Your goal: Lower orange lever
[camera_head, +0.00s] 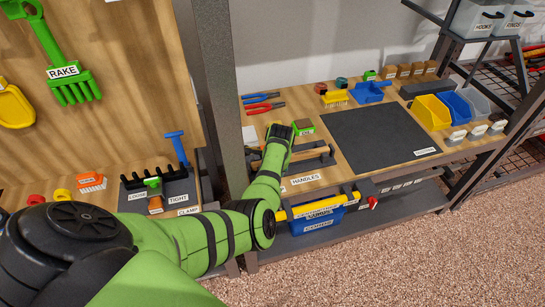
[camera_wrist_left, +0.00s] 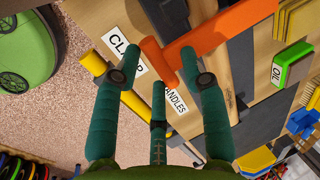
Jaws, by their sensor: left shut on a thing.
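The orange lever (camera_wrist_left: 220,32) shows in the left wrist view as a thick orange bar. The gripper is shut on the lever near this knob end. In the head view my green arm reaches over the front of the workbench (camera_head: 330,172). There my gripper and the lever are hidden behind the arm. A partly covered clamp label (camera_wrist_left: 123,50) and a handles label (camera_wrist_left: 178,105) lie beside the lever. My right gripper is not in view.
A blue cords tote (camera_head: 318,221) with a yellow handle (camera_head: 325,205) stands just below the bench's front edge. The dark mat (camera_head: 380,137) is clear.

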